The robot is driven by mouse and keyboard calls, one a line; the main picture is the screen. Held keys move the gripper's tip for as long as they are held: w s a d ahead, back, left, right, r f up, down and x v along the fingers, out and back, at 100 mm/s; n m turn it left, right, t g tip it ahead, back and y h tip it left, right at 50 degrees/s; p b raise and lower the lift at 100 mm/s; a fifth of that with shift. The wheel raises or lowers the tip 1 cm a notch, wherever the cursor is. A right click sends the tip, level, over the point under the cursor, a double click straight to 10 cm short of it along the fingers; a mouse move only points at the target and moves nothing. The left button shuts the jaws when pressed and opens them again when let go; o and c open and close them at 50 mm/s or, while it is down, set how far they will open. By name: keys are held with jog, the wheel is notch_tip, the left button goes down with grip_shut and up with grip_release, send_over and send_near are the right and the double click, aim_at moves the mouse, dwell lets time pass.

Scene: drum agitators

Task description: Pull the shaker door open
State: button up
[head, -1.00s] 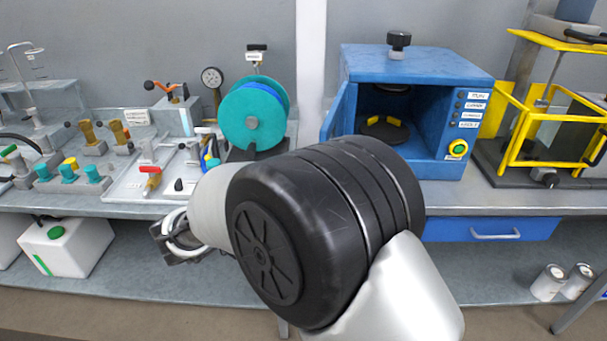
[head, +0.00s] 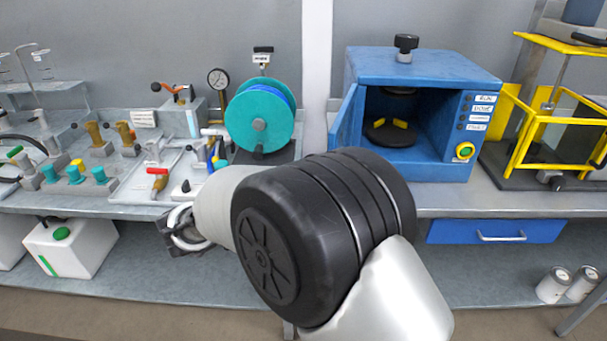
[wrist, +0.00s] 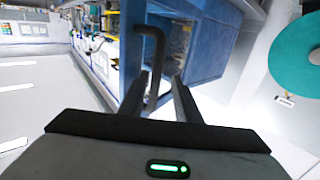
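The blue shaker (head: 425,68) stands on the bench right of centre in the head view. Its door (head: 346,122) stands open at the left side, so the dark round platform with yellow clamps shows inside. In the wrist view the blue door (wrist: 132,45) carries a black bar handle (wrist: 153,60). My gripper (wrist: 161,76) is open, with a gap between its two dark fingers. The handle's lower part shows in that gap, nearer the left finger; I cannot tell whether they touch. In the head view my arm hides part of the bench front.
A teal reel (head: 260,120) stands left of the shaker and also shows close at the right in the wrist view (wrist: 297,55). A yellow-framed unit (head: 545,140) stands to the right. A blue drawer (head: 495,231) hangs under the bench. Valves and fittings crowd the left bench.

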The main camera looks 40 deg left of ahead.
jog(key=shift+s+f, duration=0.1)
jog(key=shift+s, duration=0.1)
jog(key=s+a, duration=0.3)
jog(key=s, duration=1.4)
